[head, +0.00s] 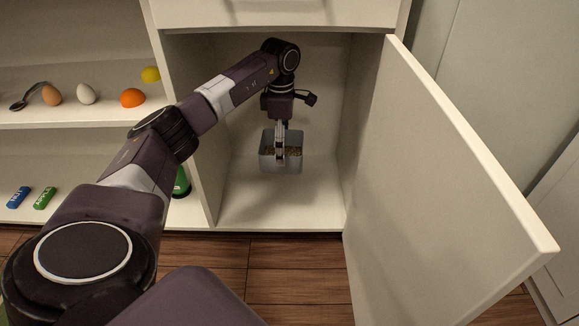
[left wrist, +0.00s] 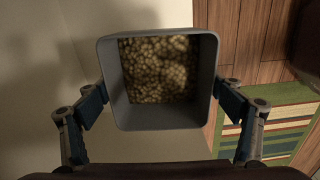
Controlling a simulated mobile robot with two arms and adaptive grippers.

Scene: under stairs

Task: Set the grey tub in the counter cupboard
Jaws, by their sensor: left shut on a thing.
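The grey tub (head: 282,167) is inside the open counter cupboard (head: 240,205), above its floor panel. I cannot tell whether its base touches the floor panel. My left gripper (head: 281,145) reaches down from above and is shut on the tub. In the left wrist view the tub (left wrist: 160,118) sits upright between the two fingers, with lumpy tan-brown contents inside. The cupboard door (head: 430,180) stands wide open to the right. My right gripper is not in view.
Open shelves at the left hold a spoon (head: 28,97), a brown egg (head: 52,94), a white egg (head: 86,94), orange and yellow round items, and small blue and green blocks (head: 44,198). A green object (head: 181,182) stands near the cupboard's left wall. The cupboard floor around the tub looks clear.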

